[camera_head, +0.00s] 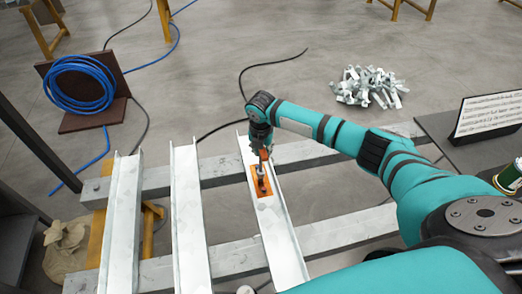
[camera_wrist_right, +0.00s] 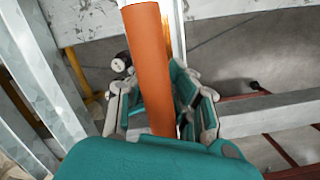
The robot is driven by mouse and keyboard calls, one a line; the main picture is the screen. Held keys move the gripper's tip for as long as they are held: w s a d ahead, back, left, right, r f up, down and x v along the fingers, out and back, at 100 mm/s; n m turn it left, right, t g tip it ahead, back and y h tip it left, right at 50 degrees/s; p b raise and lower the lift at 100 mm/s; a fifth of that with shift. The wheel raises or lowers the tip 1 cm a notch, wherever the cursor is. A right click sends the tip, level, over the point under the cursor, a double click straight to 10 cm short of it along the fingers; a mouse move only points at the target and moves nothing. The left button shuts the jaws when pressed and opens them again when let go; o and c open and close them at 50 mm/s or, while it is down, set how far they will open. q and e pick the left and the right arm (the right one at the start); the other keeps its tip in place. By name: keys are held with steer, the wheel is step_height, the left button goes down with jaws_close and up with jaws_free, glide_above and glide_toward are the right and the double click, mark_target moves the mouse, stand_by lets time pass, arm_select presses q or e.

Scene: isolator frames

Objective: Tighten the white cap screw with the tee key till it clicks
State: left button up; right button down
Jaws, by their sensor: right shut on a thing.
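My right gripper (camera_head: 262,146) points down over the right-hand metal channel. In the wrist view its fingers (camera_wrist_right: 163,105) are on either side of a thick orange bar (camera_wrist_right: 150,60), which I take to be the tee key's handle, and it is shut on it. In the head view an orange plate (camera_head: 266,189) with a dark fitting lies in the channel just below the gripper. A small dark cylinder with a pale end (camera_wrist_right: 119,65) shows beside the bar in the wrist view. I cannot tell whether it is the white cap screw. My left gripper is out of view.
Three pale metal channels, including the right-hand one (camera_head: 285,245), lie across grey beams (camera_head: 345,231). Blue hose (camera_head: 80,85) is coiled at the far left. A heap of metal pieces (camera_head: 369,87) lies on the open floor. A sign (camera_head: 488,115) stands on the right-hand table.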

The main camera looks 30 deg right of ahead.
steer(key=shift+f+b, duration=0.65)
steer(key=shift+f, duration=0.5)
stand_by(0.5)
steer(key=shift+r+m+p, duration=0.15)
steer(key=shift+m+p, duration=0.15)
steer(key=shift+p, duration=0.15)
steer(key=shift+m+p, duration=1.25)
steer(key=shift+m, duration=0.35)
steer(key=m+g+p, duration=0.1)
steer(key=m+p, duration=0.2)
steer(key=m, duration=0.2)
steer(key=shift+s+h, duration=0.1)
steer(key=shift+h, duration=0.2)
steer(key=m+p, duration=0.1)
steer(key=m, duration=0.5)
steer(key=shift+a+g+p, duration=0.1)
steer(key=shift+g+p, duration=0.2)
steer(key=shift+g, duration=0.1)
steer(key=m, duration=0.4)
steer(key=shift+m+g, duration=0.3)
steer(key=shift+m, duration=0.1)
